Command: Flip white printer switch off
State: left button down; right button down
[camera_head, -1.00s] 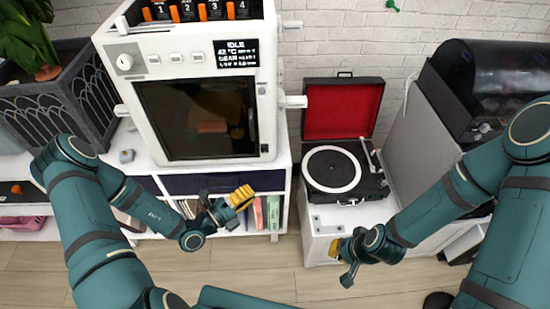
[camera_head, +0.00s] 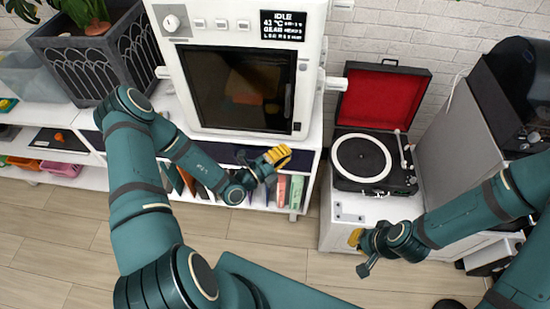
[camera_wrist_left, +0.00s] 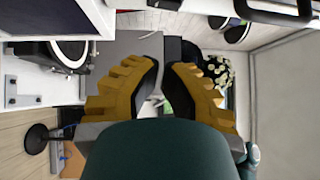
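The white printer (camera_head: 309,60) stands on the white shelf unit at the upper middle of the head view, its top cut off. Its front has a round knob (camera_head: 171,23), several small buttons (camera_head: 220,23), a dark door window (camera_head: 235,88) and a screen (camera_head: 283,25) reading IDLE. I cannot tell which part is the switch. My left gripper (camera_head: 278,156) is in front of and below the printer's lower right, not touching it. In the left wrist view its yellow fingers (camera_wrist_left: 163,75) are apart with nothing between them. My right gripper (camera_head: 358,250) hangs lower right, in front of the turntable cabinet.
A turntable (camera_head: 365,178) with an open red lid stands right of the printer on a white cabinet (camera_head: 340,235). A grey cabinet (camera_head: 455,135) is further right. A dark planter (camera_head: 85,62) stands left. Books (camera_head: 297,190) fill the shelf below. The floor in front is clear.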

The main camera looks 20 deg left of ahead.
aim_at(303, 126)
pick_arm(q)
jog(key=w, duration=0.5)
jog(key=w+d+r, duration=0.1)
jog(key=w, duration=0.1)
jog(key=shift+w+b, duration=0.2)
jog(key=shift+b, duration=0.15)
jog(key=shift+a, duration=0.1)
jog(key=r+n+g+p, duration=0.1)
jog(key=p, duration=0.3)
jog(key=shift+w+a+y, duration=0.1)
jog(key=shift+w+y, duration=0.2)
jog(key=shift+w, duration=0.05)
jog(key=shift+f+n+p, duration=0.1)
jog(key=shift+n+p, duration=0.2)
jog(key=shift+p, duration=0.35)
jog(key=shift+w+a, duration=0.1)
